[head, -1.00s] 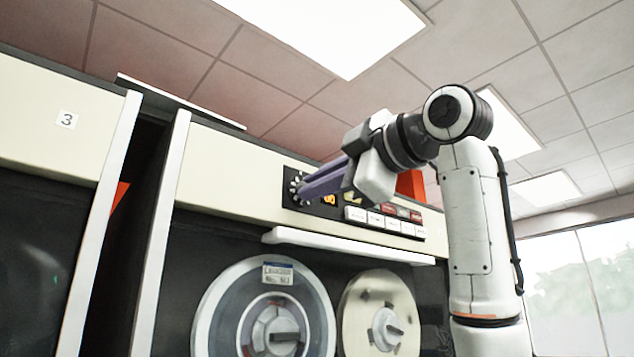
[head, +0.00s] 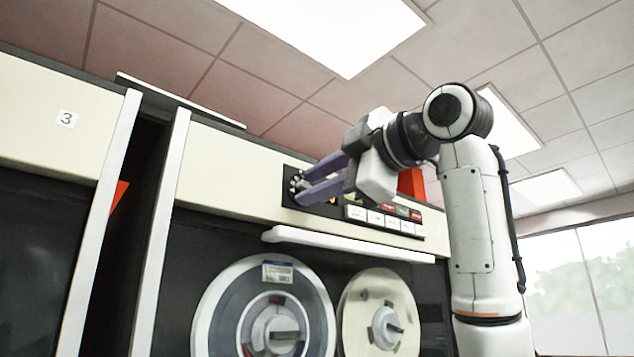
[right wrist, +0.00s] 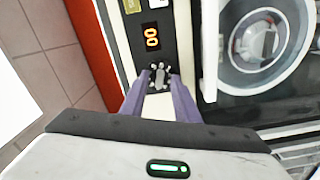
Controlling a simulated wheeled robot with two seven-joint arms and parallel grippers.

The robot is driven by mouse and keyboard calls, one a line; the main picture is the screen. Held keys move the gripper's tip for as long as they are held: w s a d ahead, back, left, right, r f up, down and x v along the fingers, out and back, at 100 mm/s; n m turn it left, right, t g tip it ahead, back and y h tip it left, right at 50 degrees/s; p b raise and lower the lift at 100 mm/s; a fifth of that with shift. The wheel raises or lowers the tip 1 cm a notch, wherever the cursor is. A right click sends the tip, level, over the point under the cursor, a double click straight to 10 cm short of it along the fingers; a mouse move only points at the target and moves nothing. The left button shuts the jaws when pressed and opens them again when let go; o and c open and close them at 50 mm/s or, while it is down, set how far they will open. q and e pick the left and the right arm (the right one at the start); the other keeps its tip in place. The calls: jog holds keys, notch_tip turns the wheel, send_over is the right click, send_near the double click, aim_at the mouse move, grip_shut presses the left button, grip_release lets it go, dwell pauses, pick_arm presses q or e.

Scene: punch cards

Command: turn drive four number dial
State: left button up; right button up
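The number dial (head: 294,185) is a small dark knob ringed by light marks, at the left end of the black panel on the tape drive (head: 228,172). In the right wrist view the dial (right wrist: 159,76) lies between the purple fingertips, with a lit orange display (right wrist: 152,37) beside it. My right gripper (head: 305,182) is open, its fingers apart on either side of the dial. I cannot tell whether they touch it. In the head view the fingers cover part of the panel and most of the display. My left gripper is not in view.
A row of white and red buttons (head: 384,219) sits right of the dial. A white ledge (head: 345,245) juts out below, above two tape reels (head: 265,315). A neighbouring drive marked 3 (head: 67,118) stands at left, across a dark gap.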

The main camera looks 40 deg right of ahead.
jog(key=s+b, duration=0.2)
jog(key=s, duration=0.8)
jog(key=shift+s+d, duration=0.15)
jog(key=shift+d, duration=0.25)
